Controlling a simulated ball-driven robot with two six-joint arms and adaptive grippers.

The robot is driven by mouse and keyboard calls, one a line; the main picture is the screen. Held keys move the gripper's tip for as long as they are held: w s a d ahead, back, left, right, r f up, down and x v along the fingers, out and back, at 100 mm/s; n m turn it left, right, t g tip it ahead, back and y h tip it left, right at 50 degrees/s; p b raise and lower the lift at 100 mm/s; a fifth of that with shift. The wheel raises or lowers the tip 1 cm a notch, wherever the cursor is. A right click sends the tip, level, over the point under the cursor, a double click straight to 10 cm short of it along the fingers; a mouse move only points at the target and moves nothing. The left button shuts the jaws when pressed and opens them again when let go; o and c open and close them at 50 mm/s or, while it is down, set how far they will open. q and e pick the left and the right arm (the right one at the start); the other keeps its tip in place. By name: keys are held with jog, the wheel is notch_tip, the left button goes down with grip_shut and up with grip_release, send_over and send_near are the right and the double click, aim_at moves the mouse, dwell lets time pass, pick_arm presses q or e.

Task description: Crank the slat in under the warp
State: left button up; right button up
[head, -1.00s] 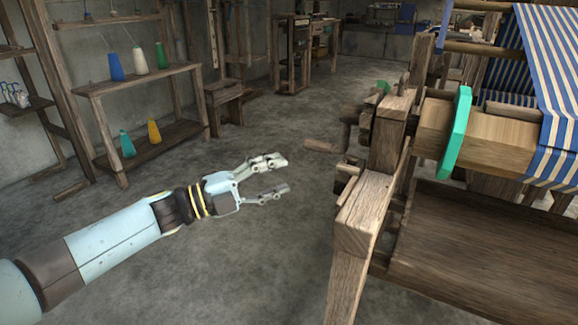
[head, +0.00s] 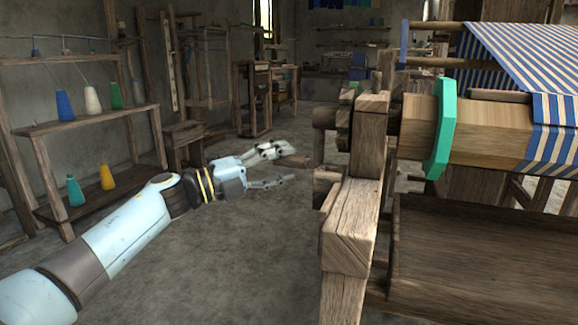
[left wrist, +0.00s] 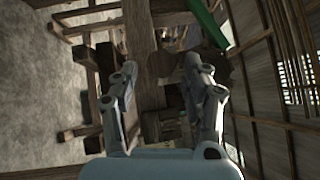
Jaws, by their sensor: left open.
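The wooden beam (head: 490,135) with a green end disc (head: 440,128) lies across the loom at the right. A thin brown slat (head: 500,95) lies along its top, its right end running under the blue-and-white striped warp (head: 530,60). A brown wooden handle (head: 299,161) sticks out left of the loom post; its link to the beam is hidden. My right gripper is not in view.
The loom's front post (head: 350,225) and a wide board (head: 480,250) fill the lower right. A wooden rack (head: 90,118) with several coloured thread cones stands at the left. The floor (head: 225,260) between rack and loom is clear.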

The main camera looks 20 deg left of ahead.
pick_arm(q)
jog(key=shift+x, duration=1)
jog(key=shift+c, duration=0.3)
grip_shut()
jog(key=shift+f, duration=0.1)
